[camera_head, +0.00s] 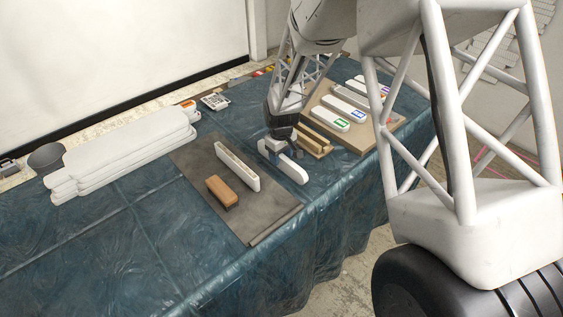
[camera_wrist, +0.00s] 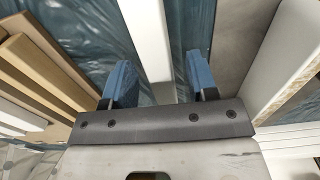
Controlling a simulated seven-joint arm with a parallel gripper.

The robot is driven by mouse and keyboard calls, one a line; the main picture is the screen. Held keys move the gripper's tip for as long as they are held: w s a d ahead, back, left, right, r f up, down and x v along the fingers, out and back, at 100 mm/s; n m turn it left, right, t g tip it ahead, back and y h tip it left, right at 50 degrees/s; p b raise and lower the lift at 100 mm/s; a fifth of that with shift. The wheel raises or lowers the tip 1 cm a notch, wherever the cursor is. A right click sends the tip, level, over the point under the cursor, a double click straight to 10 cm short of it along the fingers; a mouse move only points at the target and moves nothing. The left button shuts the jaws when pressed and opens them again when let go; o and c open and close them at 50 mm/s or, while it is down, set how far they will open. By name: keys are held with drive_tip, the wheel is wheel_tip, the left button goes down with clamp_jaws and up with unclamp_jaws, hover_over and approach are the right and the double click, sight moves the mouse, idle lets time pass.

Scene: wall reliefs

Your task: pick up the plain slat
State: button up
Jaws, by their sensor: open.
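A white slat with no marking in view, which fits the plain slat (camera_head: 293,173), lies on the blue cloth between the grey mat and the wooden board. Part of it is hidden under my gripper (camera_head: 280,148). In the wrist view the white slat (camera_wrist: 148,35) runs down between the two blue fingertips of my gripper (camera_wrist: 160,78). The fingers are apart, one on each side of the slat, with a visible space on both sides. I cannot tell how far the fingertips reach down beside it.
Tan wooden strips (camera_head: 314,143) lie close by on the right. A grey mat (camera_head: 255,222) holds a hollow white slat (camera_head: 237,167) and a brown block (camera_head: 222,191). A wooden board (camera_head: 374,143) carries slats with coloured badges. Stacked white panels (camera_head: 130,155) lie left.

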sight(281, 162)
drive_tip(key=shift+f, duration=1.6)
clamp_jaws()
